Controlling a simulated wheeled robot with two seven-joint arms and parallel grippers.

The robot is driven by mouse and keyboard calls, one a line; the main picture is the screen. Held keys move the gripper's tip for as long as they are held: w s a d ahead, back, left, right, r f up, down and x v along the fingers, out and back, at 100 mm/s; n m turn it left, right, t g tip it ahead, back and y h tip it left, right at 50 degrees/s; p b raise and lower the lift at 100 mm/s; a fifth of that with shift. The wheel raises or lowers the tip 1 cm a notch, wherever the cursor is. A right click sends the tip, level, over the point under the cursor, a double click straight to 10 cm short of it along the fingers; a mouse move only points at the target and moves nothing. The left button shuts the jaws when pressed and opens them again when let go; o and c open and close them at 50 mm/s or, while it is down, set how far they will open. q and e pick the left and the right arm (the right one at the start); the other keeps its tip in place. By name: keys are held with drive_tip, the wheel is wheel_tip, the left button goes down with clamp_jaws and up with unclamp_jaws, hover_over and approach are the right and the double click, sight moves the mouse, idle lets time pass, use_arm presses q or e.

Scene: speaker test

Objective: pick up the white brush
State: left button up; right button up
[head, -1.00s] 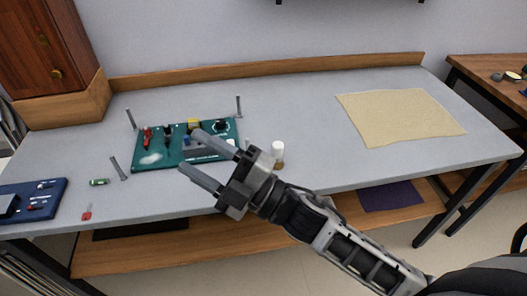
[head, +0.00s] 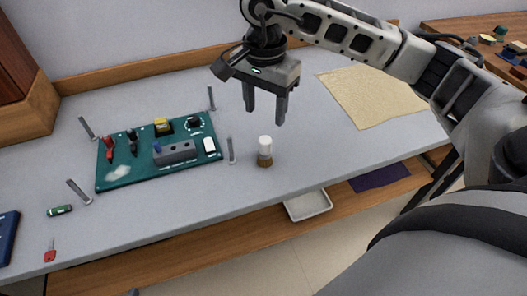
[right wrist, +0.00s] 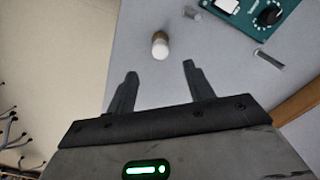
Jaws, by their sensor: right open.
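The white brush (head: 265,150) stands upright on the grey table, with a white top and a brown lower part, near the table's front edge. In the right wrist view the brush (right wrist: 160,45) shows beyond the fingertips, roughly between their lines. My right gripper (head: 266,110) is open and empty, pointing down above the brush and apart from it. Its two fingers also show in the right wrist view (right wrist: 160,70). My left gripper is not in view.
A green circuit board (head: 118,172) with several parts lies left of the brush, with grey posts (head: 231,151) around it. A beige cloth (head: 372,95) lies at the right. A red key (head: 50,252) and a small green cylinder (head: 60,210) lie at the left.

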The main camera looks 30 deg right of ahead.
sight(265, 139)
wheel_tip(265, 139, down, 7)
drive_tip(key=shift+r, duration=0.1)
drive_tip(key=shift+w+d+f, duration=0.1)
drive_tip(key=shift+d+f, duration=0.05)
drive_tip(key=shift+f, duration=2.6)
drive_tip(key=c, duration=1.1)
